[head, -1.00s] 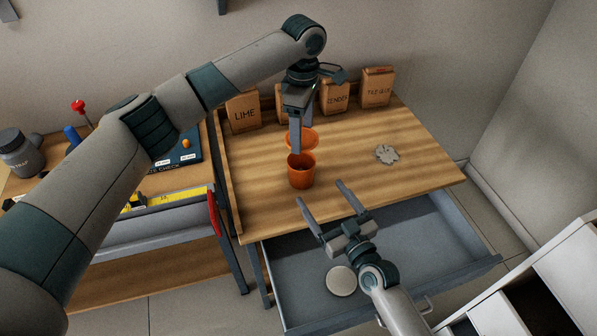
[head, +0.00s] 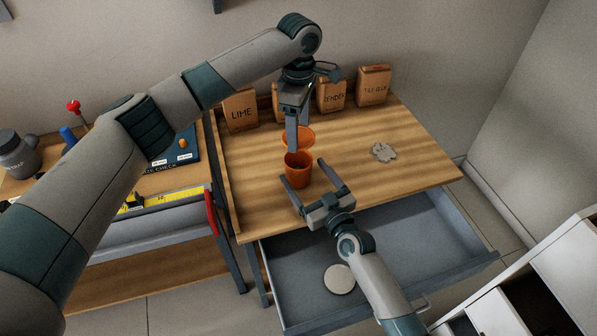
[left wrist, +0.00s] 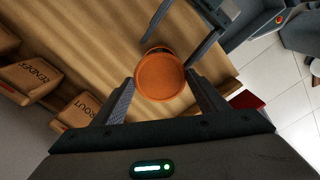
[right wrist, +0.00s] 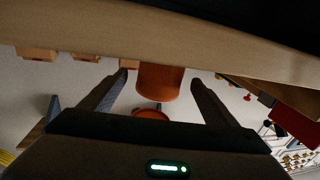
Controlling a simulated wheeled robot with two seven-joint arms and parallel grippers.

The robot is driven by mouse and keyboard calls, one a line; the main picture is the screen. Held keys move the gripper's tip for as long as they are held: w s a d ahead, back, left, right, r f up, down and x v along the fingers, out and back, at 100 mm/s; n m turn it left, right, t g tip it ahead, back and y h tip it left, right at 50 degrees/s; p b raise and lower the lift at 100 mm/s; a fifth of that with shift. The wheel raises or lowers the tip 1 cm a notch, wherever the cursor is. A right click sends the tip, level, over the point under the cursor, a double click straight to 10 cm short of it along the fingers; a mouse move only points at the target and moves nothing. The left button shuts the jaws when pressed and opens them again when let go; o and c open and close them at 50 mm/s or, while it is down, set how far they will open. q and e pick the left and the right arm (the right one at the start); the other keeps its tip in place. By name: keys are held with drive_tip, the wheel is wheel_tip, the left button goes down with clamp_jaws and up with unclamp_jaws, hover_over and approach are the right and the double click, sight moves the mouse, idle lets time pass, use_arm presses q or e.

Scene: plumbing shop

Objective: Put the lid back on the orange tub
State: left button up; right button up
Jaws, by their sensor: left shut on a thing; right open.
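The orange tub (head: 298,175) stands upright and open-topped near the left part of the wooden bench. The orange lid (head: 302,133) is held above it and a little behind, tilted; in the left wrist view the lid (left wrist: 160,76) shows as a disc between the fingers and mostly hides what is below. My left gripper (head: 292,140) is shut on the lid. My right gripper (head: 303,171) is open, low at the tub's near side, one finger towards each side. In the right wrist view the tub (right wrist: 160,82) is between its fingertips, with visible gaps.
Paper bags (head: 240,111) line the bench's back edge. A grey flower-shaped piece (head: 383,152) lies on the bench's right. The open drawer (head: 420,250) below holds a pale round disc (head: 339,279). A tool cart (head: 150,225) stands left. The bench's right side is mostly clear.

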sight(293, 157)
drive_tip(key=shift+x, duration=2.05)
drive_tip(key=c, duration=1.6)
use_arm(q)
drive_tip(key=shift+f, duration=2.5)
drive_tip(key=shift+f, duration=0.1)
drive_tip(key=shift+f, duration=0.8)
drive_tip(key=shift+f, duration=0.6)
drive_tip(key=o, duration=1.1)
